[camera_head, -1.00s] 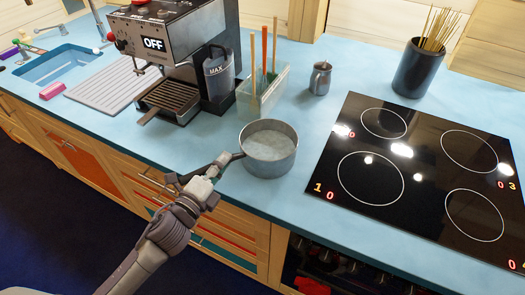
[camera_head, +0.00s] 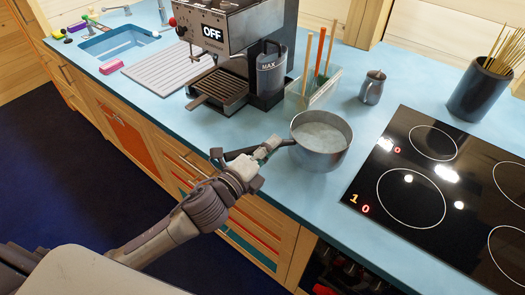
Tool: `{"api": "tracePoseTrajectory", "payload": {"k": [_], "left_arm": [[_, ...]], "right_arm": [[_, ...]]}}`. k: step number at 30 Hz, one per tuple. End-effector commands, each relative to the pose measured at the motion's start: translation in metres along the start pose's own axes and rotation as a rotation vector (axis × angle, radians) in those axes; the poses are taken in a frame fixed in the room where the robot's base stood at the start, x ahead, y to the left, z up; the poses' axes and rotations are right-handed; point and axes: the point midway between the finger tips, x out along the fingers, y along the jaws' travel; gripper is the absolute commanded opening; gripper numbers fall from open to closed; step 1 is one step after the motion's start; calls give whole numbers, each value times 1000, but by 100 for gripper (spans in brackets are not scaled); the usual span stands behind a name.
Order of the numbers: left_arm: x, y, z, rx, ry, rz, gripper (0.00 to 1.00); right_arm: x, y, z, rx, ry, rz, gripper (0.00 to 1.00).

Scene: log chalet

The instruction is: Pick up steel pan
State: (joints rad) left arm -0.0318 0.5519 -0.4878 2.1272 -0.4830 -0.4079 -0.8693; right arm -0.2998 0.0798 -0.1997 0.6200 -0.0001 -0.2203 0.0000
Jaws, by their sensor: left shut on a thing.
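The steel pan (camera_head: 322,158) is a round grey metal pot with a pale inside and a handle pointing left. It is over the blue counter, between the coffee machine and the hob. My left gripper (camera_head: 266,150) is shut on the pan's handle, which is partly hidden by the fingers. The pan looks slightly tilted; I cannot tell whether its base touches the counter. My right gripper is not in view.
A clear utensil holder (camera_head: 311,91) stands close behind the pan. A small metal jug (camera_head: 372,87) and a dark pot of sticks (camera_head: 484,91) are farther back. The coffee machine (camera_head: 225,70) is behind left, the black hob (camera_head: 455,195) to the right.

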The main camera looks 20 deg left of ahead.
Motion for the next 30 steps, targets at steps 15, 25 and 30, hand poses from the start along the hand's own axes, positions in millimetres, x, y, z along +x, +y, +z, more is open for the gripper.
{"api": "tracePoseTrajectory", "payload": {"k": [15,25,30], "left_arm": [[30,-75,-60,-3,-1,-25,0],[35,-86,-72,-1,-2,-22,0],[35,-86,-72,-1,-2,-22,0]], "right_arm": [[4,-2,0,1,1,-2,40],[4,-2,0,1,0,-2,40],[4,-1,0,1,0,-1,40]]}}
